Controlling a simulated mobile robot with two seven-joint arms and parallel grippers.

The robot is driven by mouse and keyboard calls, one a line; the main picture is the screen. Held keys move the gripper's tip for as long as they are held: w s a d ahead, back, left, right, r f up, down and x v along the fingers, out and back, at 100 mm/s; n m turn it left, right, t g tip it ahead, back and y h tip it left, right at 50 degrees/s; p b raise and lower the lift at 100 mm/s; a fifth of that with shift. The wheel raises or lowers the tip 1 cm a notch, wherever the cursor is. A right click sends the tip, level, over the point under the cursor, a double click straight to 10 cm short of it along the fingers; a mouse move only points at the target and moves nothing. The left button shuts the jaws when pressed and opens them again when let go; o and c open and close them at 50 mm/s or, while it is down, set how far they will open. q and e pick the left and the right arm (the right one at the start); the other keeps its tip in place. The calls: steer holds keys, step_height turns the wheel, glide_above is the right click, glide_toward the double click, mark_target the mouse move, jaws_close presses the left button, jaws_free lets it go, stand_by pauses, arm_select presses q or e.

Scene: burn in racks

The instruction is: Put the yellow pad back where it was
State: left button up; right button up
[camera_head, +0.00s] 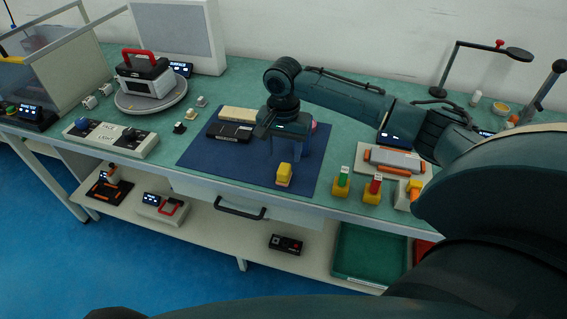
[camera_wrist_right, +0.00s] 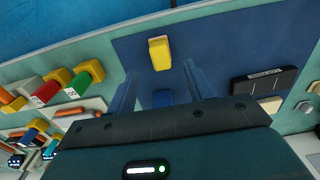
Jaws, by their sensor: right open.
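The yellow pad (camera_head: 284,174) is a small yellow block with a paler base. It rests on the dark blue mat (camera_head: 200,152) near the mat's front edge. In the right wrist view, the pad (camera_wrist_right: 159,53) lies ahead of my fingertips with blue mat around it. My right gripper (camera_head: 288,153) points down over the mat, behind the pad. Its fingers (camera_wrist_right: 160,78) are apart, and the pad is not between them. A small blue patch (camera_wrist_right: 163,97) shows between the fingers; I cannot tell what it is. My left gripper is not in view.
A cream block (camera_head: 238,114) and black box (camera_head: 229,132) lie at the mat's back left. A pink thing (camera_head: 313,126) is partly hidden behind my gripper. Yellow holders with green (camera_head: 341,184) and red (camera_head: 373,189) pieces stand right of the mat. The mat's front left is clear.

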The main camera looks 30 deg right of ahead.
mark_target(283, 169)
steer(key=s+a+f+n+t+y, duration=0.2)
steer(key=s+a+f+n, duration=0.15)
steer(key=a+f, duration=0.35)
steer(key=s+a+f+n+t+y, duration=0.25)
steer(key=a+f+n, duration=0.25)
steer(key=a, duration=0.5)
steer(key=s+d+f+n+t+h, duration=0.1)
steer(key=s+n+t, duration=0.3)
steer(key=s, duration=0.9)
steer(key=shift+t, duration=1.05)
steer(key=shift+d+n, duration=0.15)
steer(key=shift+n, duration=0.1)
